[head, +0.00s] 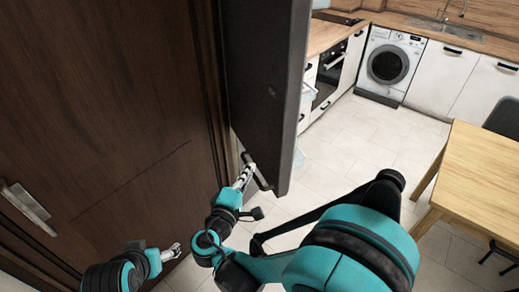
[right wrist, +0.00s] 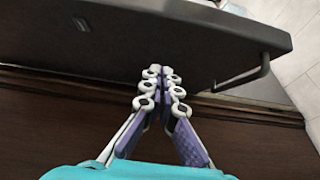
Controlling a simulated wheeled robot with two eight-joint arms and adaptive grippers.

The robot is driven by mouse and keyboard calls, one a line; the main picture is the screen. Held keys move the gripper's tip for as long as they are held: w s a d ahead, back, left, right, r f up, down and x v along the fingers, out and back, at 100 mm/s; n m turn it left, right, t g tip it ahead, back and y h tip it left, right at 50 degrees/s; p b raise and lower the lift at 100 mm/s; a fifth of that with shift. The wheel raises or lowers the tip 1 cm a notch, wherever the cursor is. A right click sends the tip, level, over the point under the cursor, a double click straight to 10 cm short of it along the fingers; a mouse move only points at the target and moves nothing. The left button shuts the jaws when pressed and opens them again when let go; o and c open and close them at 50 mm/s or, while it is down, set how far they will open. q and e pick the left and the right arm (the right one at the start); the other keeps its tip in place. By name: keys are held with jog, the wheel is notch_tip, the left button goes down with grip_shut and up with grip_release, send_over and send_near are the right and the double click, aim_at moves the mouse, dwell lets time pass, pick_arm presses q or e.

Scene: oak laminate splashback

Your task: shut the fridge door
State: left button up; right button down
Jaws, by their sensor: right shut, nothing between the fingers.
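The fridge door (head: 262,85) is a dark grey panel standing open at the upper middle of the head view. Its bar handle (head: 262,182) is low on the door's near side. In the right wrist view the door (right wrist: 190,40) spans the top, with the handle (right wrist: 262,72) to the right of the fingers. My left gripper (head: 174,250) is low at the left, away from the door, too small to read.
A dark brown wooden door (head: 90,110) with a metal handle (head: 27,205) fills the left. A wooden table (head: 480,180) and a dark chair (head: 503,118) stand at the right. A washing machine (head: 390,65) is at the back. The tiled floor (head: 345,150) between is clear.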

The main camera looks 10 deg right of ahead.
jog(key=b, duration=0.2)
send_near(274, 136)
jog(key=w, duration=0.5)
jog(key=shift+d+f+b, duration=0.15)
jog(key=shift+d, duration=0.35)
jog(key=shift+d+f+b, duration=0.15)
jog(key=shift+d+f, duration=0.05)
jog(key=shift+d, duration=0.3)
jog(key=shift+w+d, duration=0.2)
jog(key=shift+d, duration=0.3)
